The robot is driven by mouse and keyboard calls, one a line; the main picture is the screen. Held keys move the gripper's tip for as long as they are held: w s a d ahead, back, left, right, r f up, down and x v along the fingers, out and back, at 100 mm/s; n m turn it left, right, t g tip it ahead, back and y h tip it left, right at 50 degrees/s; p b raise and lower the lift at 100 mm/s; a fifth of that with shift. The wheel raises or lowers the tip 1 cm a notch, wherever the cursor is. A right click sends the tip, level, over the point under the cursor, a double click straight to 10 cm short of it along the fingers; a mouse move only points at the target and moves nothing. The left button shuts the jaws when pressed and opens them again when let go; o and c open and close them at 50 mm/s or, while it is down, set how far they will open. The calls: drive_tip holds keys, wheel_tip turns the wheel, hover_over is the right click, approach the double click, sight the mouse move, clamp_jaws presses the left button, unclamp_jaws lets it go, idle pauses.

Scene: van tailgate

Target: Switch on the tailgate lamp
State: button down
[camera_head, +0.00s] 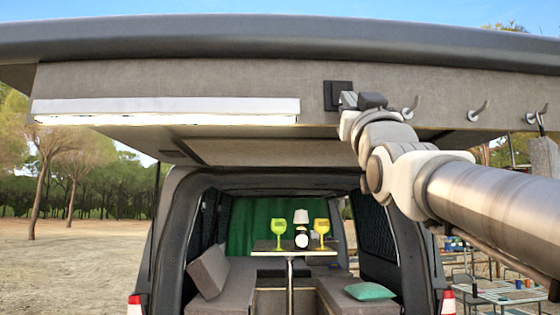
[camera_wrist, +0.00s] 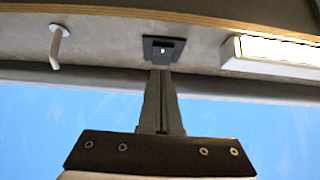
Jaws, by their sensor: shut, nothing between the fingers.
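The tailgate lamp (camera_head: 165,107) is a long white bar on the left of the grey tailgate panel. Its underside strip is bright white and looks lit; it also shows at right in the wrist view (camera_wrist: 275,52). The switch (camera_head: 337,88) is a dark square plate right of the lamp. In the wrist view the switch (camera_wrist: 163,42) has a dark slot and a small bright dot. My gripper (camera_wrist: 162,72) is shut and empty, its fingertips at the plate's lower edge in that view. I cannot tell whether they touch it. In the head view my gripper (camera_head: 350,100) partly covers the plate's lower right.
Several hooks line the panel right of the switch, the nearest (camera_head: 410,108) close to my wrist; one hook (camera_wrist: 58,45) shows in the wrist view. The raised tailgate (camera_head: 270,38) spans overhead. Below is the open van with a small table (camera_head: 275,250) bearing two yellow-green goblets and a small lamp.

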drive_tip(key=f+b+v, duration=0.1)
drive_tip(key=b+v, duration=0.4)
drive_tip(key=v, duration=0.5)
drive_tip(key=shift+w+f, duration=0.15)
drive_tip(key=shift+f, duration=0.05)
drive_tip(key=w+f+g, duration=0.3)
drive_tip(key=f+g, duration=0.6)
drive_tip(key=f, duration=1.7)
drive_tip(key=s+f+g, duration=0.4)
drive_tip(key=s+f, duration=0.1)
drive_tip(key=f, duration=0.5)
drive_tip(key=s+f+g, duration=0.4)
drive_tip(key=s+f, duration=0.1)
drive_tip(key=f, duration=0.4)
drive_tip(key=s+f+g, duration=0.3)
drive_tip(key=s+f, duration=0.2)
drive_tip(key=f, duration=0.5)
drive_tip(key=shift+s+f+g, duration=0.3)
drive_tip(key=shift+s+g, duration=0.05)
drive_tip(key=shift+g, duration=0.05)
drive_tip(key=shift+w+a, duration=0.1)
drive_tip(key=shift+a, duration=0.05)
